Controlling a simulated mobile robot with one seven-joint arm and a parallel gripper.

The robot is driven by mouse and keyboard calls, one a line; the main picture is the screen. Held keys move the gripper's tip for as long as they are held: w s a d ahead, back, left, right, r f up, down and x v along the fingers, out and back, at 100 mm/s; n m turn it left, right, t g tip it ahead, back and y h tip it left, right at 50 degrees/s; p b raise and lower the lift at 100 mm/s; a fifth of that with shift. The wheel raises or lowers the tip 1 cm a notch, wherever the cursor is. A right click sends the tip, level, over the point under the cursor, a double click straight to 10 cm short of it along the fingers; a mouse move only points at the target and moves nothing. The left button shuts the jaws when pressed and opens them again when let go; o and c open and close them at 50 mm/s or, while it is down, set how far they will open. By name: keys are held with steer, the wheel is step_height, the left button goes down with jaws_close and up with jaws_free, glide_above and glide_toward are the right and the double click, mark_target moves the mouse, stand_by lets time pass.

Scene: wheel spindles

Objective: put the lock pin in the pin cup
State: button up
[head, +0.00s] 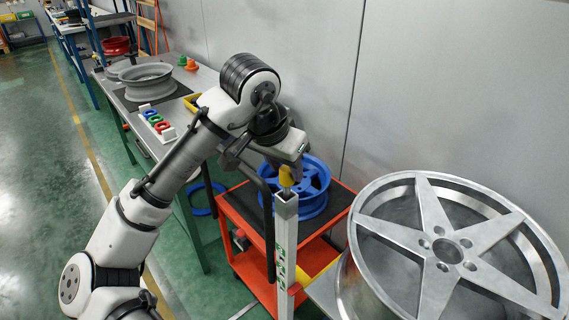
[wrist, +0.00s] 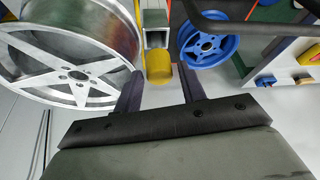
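The lock pin, seen as a yellow-headed piece (head: 286,176), sits upright at the top of a pale square post (head: 287,235). In the wrist view its yellow head (wrist: 158,68) shows between the fingers, beside the post's square end (wrist: 156,39). My gripper (head: 284,160) is at the pin from above. In the wrist view my gripper (wrist: 161,82) is open, with a gap between each finger and the yellow head. I cannot make out a pin cup for certain in either view.
A large silver wheel (head: 428,210) stands right of the post. A blue wheel (head: 310,200) lies on the orange cart (head: 235,220) behind it.

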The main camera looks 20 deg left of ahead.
steer(key=shift+o, duration=0.7)
steer(key=shift+r, duration=0.25)
steer(key=b+v, duration=0.1)
steer(key=v, duration=1)
steer(key=shift+s+r, duration=0.25)
steer(key=shift+r, duration=0.1)
